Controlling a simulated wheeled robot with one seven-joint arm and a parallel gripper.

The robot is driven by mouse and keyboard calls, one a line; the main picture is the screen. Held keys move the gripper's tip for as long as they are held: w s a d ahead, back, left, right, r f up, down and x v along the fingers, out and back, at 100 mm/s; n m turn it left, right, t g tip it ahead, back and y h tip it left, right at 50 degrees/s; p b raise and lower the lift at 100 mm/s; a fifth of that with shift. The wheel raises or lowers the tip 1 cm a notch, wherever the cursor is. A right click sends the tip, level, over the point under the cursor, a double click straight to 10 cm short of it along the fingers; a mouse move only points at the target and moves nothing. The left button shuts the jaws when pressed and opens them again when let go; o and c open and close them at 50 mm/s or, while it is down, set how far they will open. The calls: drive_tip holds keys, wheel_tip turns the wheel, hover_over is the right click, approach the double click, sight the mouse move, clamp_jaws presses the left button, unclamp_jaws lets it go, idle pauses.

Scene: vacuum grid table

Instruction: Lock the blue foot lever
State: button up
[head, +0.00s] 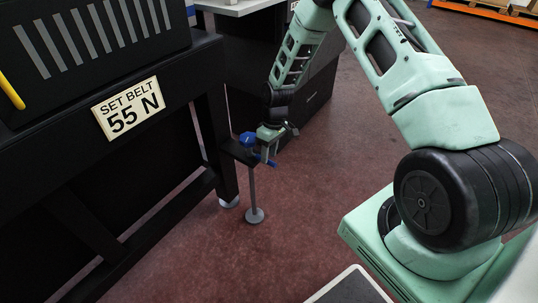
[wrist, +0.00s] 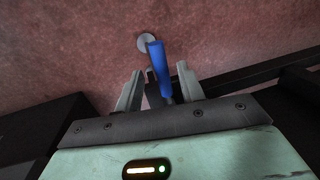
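The blue foot lever (wrist: 158,62) lies lengthwise between the two fingers of my gripper (wrist: 160,69) in the wrist view. The fingers stand apart, one on each side of the lever. A gap shows on both sides, so the gripper is open around it. In the head view my gripper (head: 267,149) is at the black bracket on the table's corner. Blue parts of the lever (head: 272,163) show beside and below the fingers, and the fingers hide some of it. A grey foot post (head: 252,187) drops from the bracket to a round pad (head: 254,215) on the floor.
The black table frame (head: 213,150) with a "SET BELT 55 N" sign (head: 128,108) fills the left side. A dark cabinet (head: 318,85) stands behind my gripper. The red floor (head: 300,215) is clear between the table and my base.

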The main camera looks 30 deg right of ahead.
wheel_tip(320, 180, up, 16)
drive_tip(key=w+d+p, duration=0.1)
drive_tip(key=d+p, duration=0.2)
drive_tip(key=shift+f, duration=0.15)
drive_tip(key=shift+w, duration=0.1)
